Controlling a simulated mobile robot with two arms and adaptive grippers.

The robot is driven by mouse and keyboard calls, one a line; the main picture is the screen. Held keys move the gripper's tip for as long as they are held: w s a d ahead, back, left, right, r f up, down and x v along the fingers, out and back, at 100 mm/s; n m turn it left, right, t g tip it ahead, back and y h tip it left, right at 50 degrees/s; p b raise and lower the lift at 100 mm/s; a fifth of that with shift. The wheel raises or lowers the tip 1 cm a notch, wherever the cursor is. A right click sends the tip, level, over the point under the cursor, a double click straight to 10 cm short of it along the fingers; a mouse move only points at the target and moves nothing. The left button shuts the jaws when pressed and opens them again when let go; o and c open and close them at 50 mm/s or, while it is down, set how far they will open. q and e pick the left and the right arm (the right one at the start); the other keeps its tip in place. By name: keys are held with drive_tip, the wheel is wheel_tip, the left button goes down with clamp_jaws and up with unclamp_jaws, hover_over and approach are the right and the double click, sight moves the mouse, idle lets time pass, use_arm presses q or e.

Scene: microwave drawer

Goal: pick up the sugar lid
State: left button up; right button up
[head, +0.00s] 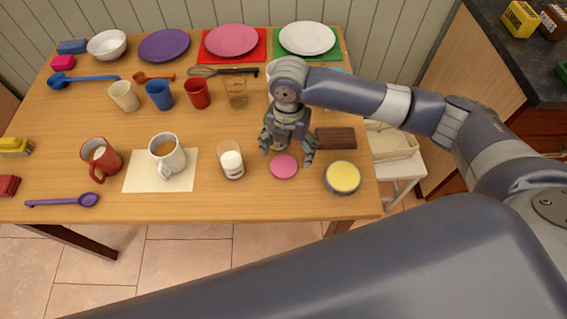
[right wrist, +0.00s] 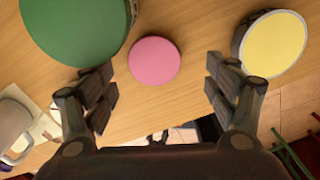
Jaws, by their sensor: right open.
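A flat pink round lid (head: 284,166) lies on the table near its front right. My right gripper (head: 287,153) is open above it, fingers pointing down, with nothing between them. In the right wrist view the pink lid (right wrist: 154,61) shows between and just beyond the two open fingertips (right wrist: 158,87). A dark container with a yellow top (head: 342,177) stands to its right; its yellow top (right wrist: 273,43) also shows in the right wrist view. A large green round top (right wrist: 75,25) is at the upper left there, mostly hidden by my arm in the head view. No label tells which one is the sugar lid.
A glass of milk (head: 231,161) stands left of the pink lid. A dark brown block (head: 335,140) lies behind the yellow-topped container. A coffee mug (head: 167,155), a red mug (head: 100,158), cups, plates and utensils fill the wooden table (head: 215,207). The front edge is close.

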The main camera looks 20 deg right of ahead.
sight(285, 163)
drive_tip(key=shift+f, duration=0.35)
drive_tip(key=f, duration=0.4)
drive_tip(key=shift+w+a+f+p, duration=0.15)
drive_tip(key=shift+w+a+p, duration=0.1)
drive_tip(key=shift+w+p, duration=0.1)
drive_tip(key=shift+f, duration=0.4)
drive_tip(key=shift+c, duration=1.8)
drive_tip(key=c, duration=0.4)
drive_tip(key=shift+c, duration=0.4)
drive_tip(key=shift+r, duration=0.45)
drive_tip(key=r, duration=0.1)
drive_tip(key=s+r, duration=0.1)
drive_tip(key=shift+a+r+b, duration=0.15)
drive_tip(key=shift+r+b, duration=0.2)
drive_tip(key=shift+b, duration=0.05)
use_arm(q)
drive_tip(key=w, duration=0.1)
drive_tip(key=w+f+b, duration=0.1)
drive_tip(key=w, duration=0.1)
drive_tip(key=shift+d+f, duration=0.1)
use_arm(e)
drive_tip(key=s+a, duration=0.2)
drive_tip(key=s, duration=0.5)
drive_tip(key=s+a+r, duration=0.1)
drive_tip(key=s+a, duration=0.1)
drive_tip(key=s, duration=0.5)
drive_tip(key=shift+s+a+r, duration=0.15)
drive_tip(key=shift+s+r, duration=0.05)
drive_tip(key=shift+r, duration=0.05)
